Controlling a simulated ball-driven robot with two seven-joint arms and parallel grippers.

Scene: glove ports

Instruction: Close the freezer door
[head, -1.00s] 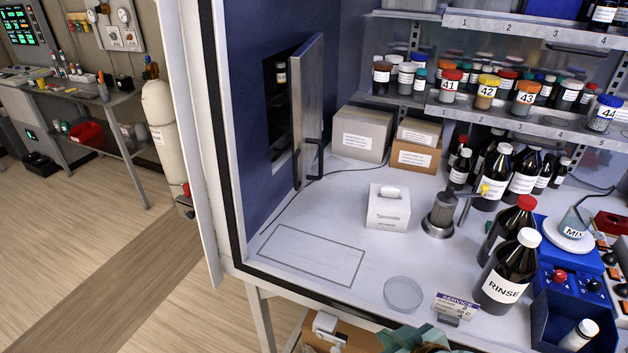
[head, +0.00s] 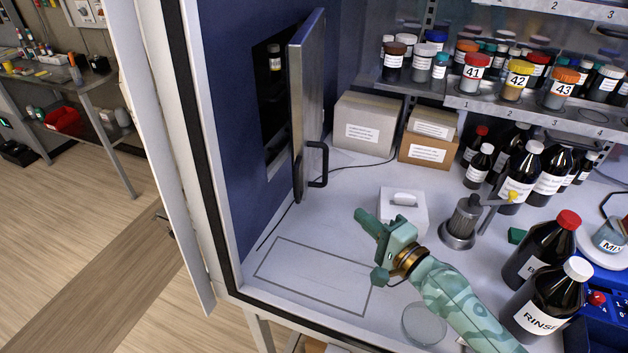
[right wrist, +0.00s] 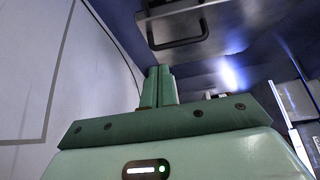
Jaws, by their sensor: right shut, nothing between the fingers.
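The freezer door (head: 309,105) is a grey metal panel standing open, swung out from the blue left wall. Its black handle (head: 323,165) is near the bottom, on the right face. Behind the door is the dark freezer opening (head: 268,100), with a small jar (head: 274,57) inside. My right gripper (head: 362,217) is shut and empty, over the worktop, below and to the right of the handle and apart from it. In the right wrist view its fingers (right wrist: 158,84) are together, with the door's handle (right wrist: 176,36) beyond them. My left gripper is not in view.
A white tissue box (head: 402,212) stands just behind my right gripper, and a metal dispenser (head: 460,222) to its right. Cardboard boxes (head: 364,124) stand at the back, right of the door. The outlined worktop area (head: 310,272) is clear. Dark bottles (head: 540,300) crowd the right.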

